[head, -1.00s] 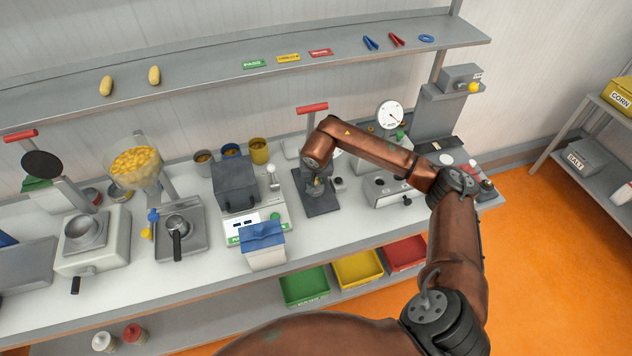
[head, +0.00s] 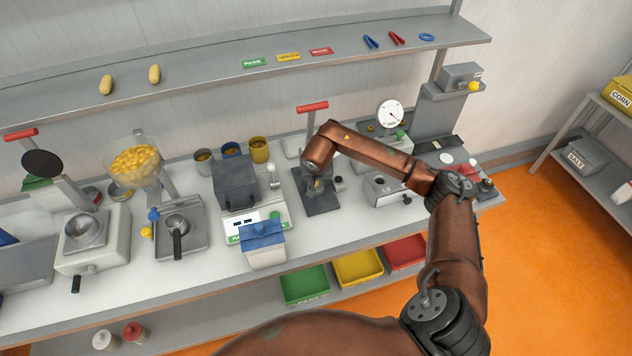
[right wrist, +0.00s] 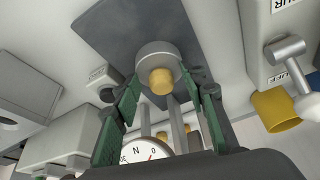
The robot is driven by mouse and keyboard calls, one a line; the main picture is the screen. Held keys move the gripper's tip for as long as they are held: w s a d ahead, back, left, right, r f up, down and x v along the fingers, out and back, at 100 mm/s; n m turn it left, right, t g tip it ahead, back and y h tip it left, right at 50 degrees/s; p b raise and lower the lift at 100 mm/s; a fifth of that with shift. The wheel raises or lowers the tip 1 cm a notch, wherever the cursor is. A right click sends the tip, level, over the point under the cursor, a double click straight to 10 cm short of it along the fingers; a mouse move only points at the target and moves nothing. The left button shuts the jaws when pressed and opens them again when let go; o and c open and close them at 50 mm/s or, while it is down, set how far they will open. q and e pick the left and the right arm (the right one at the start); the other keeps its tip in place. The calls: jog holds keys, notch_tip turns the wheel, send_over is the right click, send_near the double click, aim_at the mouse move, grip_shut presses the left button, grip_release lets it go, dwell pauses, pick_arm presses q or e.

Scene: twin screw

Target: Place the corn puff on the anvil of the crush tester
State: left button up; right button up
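The corn puff (right wrist: 161,80) is a small yellow piece. In the right wrist view it appears on the round grey anvil (right wrist: 158,57) of the crush tester. The tester's dark base plate (head: 324,206) and red handle (head: 312,106) show in the head view, with my arm in front of its middle. My right gripper (head: 316,186) is low over the base plate. In the right wrist view its green fingers (right wrist: 171,90) stand on both sides of the puff, with a gap to each side. The puff is hidden in the head view. My left gripper is out of view.
A dial (right wrist: 150,150) and upright posts are close to the fingers in the right wrist view. A scale with a blue-topped box (head: 263,245) stands left of the tester. A grey device with a knob (head: 388,188) stands right. Cups (head: 259,150) are behind.

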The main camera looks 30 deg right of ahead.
jog(key=shift+r, duration=0.5)
jog(key=v, duration=1.1)
jog(key=shift+s+a+b, duration=0.15)
jog(key=shift+s+b, duration=0.1)
jog(key=shift+b, duration=0.1)
jog(key=shift+r, duration=0.1)
jog(key=shift+c, duration=0.4)
